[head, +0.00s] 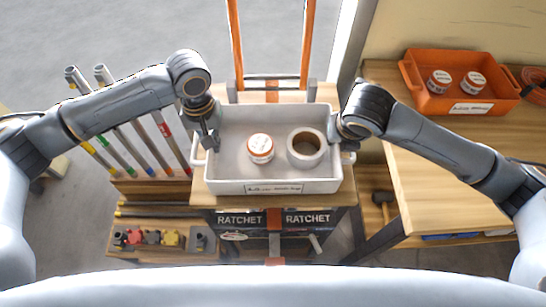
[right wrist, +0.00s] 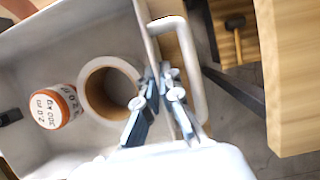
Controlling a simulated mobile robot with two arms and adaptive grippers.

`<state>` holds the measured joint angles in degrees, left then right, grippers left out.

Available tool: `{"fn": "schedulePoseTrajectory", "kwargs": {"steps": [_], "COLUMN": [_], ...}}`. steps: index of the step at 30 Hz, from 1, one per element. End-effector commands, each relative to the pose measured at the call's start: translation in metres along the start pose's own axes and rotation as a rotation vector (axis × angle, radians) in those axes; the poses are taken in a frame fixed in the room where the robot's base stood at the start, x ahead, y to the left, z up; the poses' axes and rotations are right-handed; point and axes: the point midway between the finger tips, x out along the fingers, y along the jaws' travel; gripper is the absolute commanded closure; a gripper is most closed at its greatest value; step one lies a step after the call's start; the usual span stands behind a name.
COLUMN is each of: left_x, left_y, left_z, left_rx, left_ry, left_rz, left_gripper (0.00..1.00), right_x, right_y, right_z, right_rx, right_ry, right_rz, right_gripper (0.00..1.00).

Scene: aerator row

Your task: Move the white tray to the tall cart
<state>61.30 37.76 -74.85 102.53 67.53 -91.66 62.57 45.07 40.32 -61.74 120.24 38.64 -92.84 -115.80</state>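The white tray (head: 225,160) is over the wooden top (head: 325,95) of a cart with orange uprights, probably the tall cart; I cannot tell whether it rests there or is just above. It holds an orange-and-white labelled tub (head: 260,148) and a tape roll (head: 318,134). My left gripper (head: 210,143) is at the tray's left wall by the handle, its fingers close about the rim. My right gripper (right wrist: 157,72) has one finger inside the tray and one in the handle opening, closed on the right wall. In the head view its fingers are mostly hidden.
A wooden bench (head: 440,185) stands close on the right, with an orange bin (head: 425,98) holding two tubs. Several pipes (head: 125,140) stand in a rack at left. Ratchet boxes (head: 307,218) sit below the cart top. A mallet (head: 383,203) is beside the bench.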

Motion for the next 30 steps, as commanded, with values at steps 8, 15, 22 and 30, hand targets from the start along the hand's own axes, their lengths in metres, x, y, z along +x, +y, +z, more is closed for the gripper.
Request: {"fn": "schedulePoseTrajectory", "kwargs": {"steps": [8, 15, 22, 30], "left_x": [0.004, 0.004, -0.012, -0.054], "left_y": [-0.002, -0.002, -0.001, 0.0], "left_z": [0.0, 0.0, -0.001, -0.001], "left_rx": [-0.003, -0.003, -0.003, -0.001], "left_ry": [-0.001, -0.001, 0.003, 0.001], "left_rz": [-0.005, -0.004, -0.002, -0.002], "left_gripper": [0.72, 0.72, 0.72, 0.72], "right_x": [0.004, 0.004, 0.003, 0.004], "right_y": [-0.002, -0.001, -0.001, -0.001], "right_z": [-0.001, -0.001, -0.001, -0.002], "right_rx": [0.002, 0.001, 0.001, 0.0], "right_ry": [0.0, 0.001, 0.001, 0.001], "right_rz": [-0.006, -0.004, -0.003, -0.002], "right_gripper": [0.72, 0.72, 0.72, 0.72]}}
